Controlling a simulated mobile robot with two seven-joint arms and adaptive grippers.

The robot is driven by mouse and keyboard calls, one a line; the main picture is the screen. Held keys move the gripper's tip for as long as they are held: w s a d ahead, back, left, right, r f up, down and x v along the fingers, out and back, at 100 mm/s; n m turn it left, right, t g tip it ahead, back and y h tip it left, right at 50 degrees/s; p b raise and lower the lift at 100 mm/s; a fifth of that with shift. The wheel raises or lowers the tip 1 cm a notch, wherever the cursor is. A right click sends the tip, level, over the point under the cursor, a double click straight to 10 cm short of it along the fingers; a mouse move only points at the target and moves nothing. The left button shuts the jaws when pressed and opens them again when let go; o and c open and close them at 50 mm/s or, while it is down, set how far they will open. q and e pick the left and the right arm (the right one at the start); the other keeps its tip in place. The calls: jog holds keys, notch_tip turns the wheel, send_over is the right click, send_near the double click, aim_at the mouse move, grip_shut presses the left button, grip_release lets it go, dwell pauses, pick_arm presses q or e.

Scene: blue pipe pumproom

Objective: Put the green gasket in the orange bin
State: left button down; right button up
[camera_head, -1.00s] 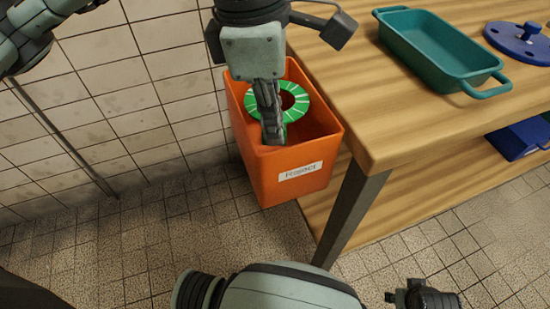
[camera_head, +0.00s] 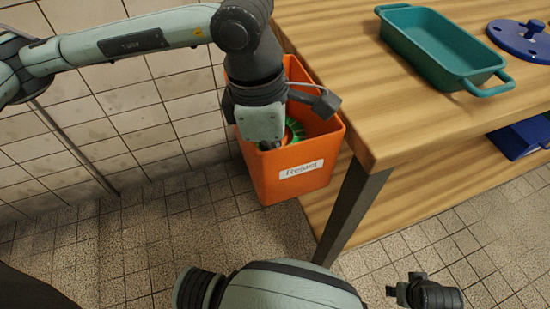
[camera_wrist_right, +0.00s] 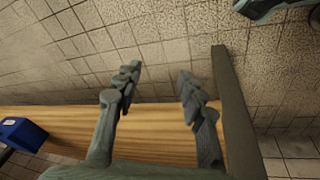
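The orange bin (camera_head: 300,183), with a white label on its front, hangs at the left end of the wooden table. The green gasket (camera_head: 297,130) is inside the bin, mostly hidden behind my left gripper. My left gripper (camera_head: 264,135) reaches down into the bin from above. Its fingers are hidden by its own body and the bin wall, so its grip on the gasket does not show. My right gripper (camera_head: 425,293) is low at the bottom right, away from the bin. In the right wrist view it (camera_wrist_right: 158,78) is open and empty.
The wooden table (camera_head: 400,130) carries a teal tray (camera_head: 440,55) and a blue round lid (camera_head: 522,38). A blue bin (camera_head: 522,140) sits on the lower shelf and also shows in the right wrist view (camera_wrist_right: 22,133). A tiled wall stands behind and left of the bin.

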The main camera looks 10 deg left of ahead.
pick_arm(q)
jog(key=shift+f, duration=0.15)
jog(key=shift+f+b, duration=0.3)
jog(key=shift+b, duration=0.35)
pick_arm(e)
jog(key=r, duration=0.3)
jog(key=shift+d+r, duration=0.1)
jog(key=shift+d, duration=0.1)
pick_arm(q)
jog(key=shift+f, duration=0.15)
pick_arm(e)
jog(key=shift+r, duration=0.2)
pick_arm(q)
jog(key=c, duration=2)
grip_release()
pick_arm(e)
jog(key=shift+s+r, duration=0.15)
jog(key=shift+s, duration=0.1)
